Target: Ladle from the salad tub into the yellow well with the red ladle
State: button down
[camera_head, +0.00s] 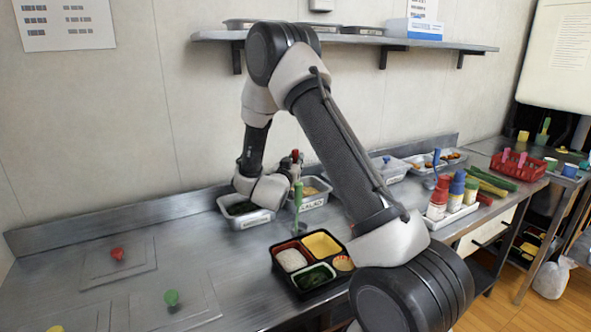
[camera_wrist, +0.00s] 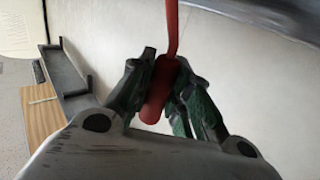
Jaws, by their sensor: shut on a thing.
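My gripper (camera_wrist: 163,88) is shut on the thick red handle of the red ladle (camera_wrist: 172,30), whose thin shaft runs out of the top of the wrist view. In the head view, a bit of the red handle (camera_head: 295,155) shows by my wrist above the tubs. The ladle's bowl cannot be made out. A steel tub with dark contents (camera_head: 245,222) and one with yellowish contents (camera_head: 314,203) stand below my wrist; their labels are too blurred to read surely. The black bento tray (camera_head: 297,292) lies in front of them. Its yellow well (camera_head: 322,244) is at the back right.
A green-handled ladle (camera_head: 298,193) stands upright between tubs and tray. Bottles (camera_head: 438,198) on a white tray, more tubs and a red basket (camera_head: 518,166) stand to the right. Red (camera_head: 117,254) and green (camera_head: 171,298) knobs sit on lids at left. A shelf (camera_head: 350,40) hangs above.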

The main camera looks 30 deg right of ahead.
aim_at(295, 150)
jog(key=shift+r, duration=3.65)
jog(key=shift+s+a, duration=0.1)
